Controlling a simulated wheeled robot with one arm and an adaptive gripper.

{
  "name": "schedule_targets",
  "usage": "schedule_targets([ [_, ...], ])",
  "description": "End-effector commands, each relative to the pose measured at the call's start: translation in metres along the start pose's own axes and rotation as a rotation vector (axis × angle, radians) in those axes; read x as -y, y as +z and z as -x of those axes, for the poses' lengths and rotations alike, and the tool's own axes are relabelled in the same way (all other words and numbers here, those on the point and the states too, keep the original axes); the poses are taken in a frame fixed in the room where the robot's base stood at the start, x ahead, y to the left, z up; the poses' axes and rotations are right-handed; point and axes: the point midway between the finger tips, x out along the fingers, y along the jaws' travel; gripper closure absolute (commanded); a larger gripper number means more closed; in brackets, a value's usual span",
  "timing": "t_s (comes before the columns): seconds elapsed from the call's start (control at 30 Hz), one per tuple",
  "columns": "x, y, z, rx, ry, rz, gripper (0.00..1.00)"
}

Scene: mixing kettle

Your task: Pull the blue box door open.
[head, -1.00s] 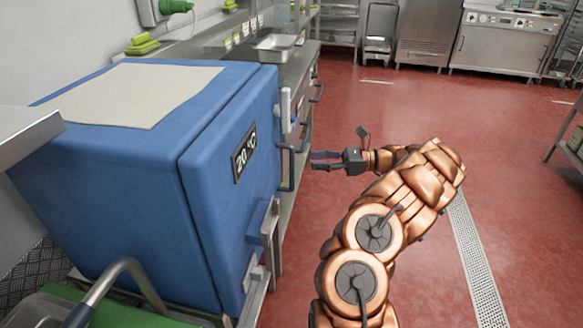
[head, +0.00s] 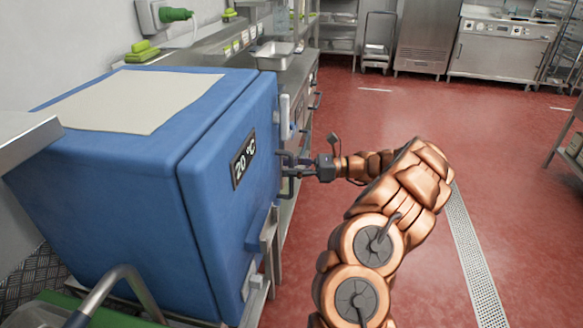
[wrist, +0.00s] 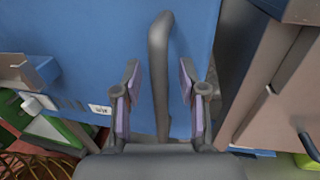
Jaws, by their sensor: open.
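The blue box (head: 110,190) stands at the left in the head view. Its door (head: 225,205) faces right, carries a "20 °C" display (head: 243,160) and sits against the body, with a seam between them. My gripper (head: 285,164) is at the door's handle side, pointing left. In the wrist view the grey bar handle (wrist: 160,70) on the blue door (wrist: 95,45) runs between the two fingers of my open gripper (wrist: 159,68). A gap shows on both sides of the handle. In the head view my gripper partly covers the handle.
A steel counter (head: 285,70) with a metal tray runs behind the box. A curved metal tube (head: 130,275) and a green surface are at the front left. The red floor (head: 400,110) to the right is open, with a drain grate (head: 470,260).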

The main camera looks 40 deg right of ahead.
Motion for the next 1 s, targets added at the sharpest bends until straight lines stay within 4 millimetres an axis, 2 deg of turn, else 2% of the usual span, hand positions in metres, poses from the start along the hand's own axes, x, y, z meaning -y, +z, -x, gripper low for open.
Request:
schedule_targets([
  [0.07, 0.0, 0.0, 0.0001, 0.0, 0.0, 0.0, 0.64],
  [0.4, 0.0, -0.0001, 0.0003, 0.0, 0.0, 0.0, 0.99],
  [1.0, -0.0006, 0.0003, 0.0005, 0.001, -0.001, 0.0, 1.0],
])
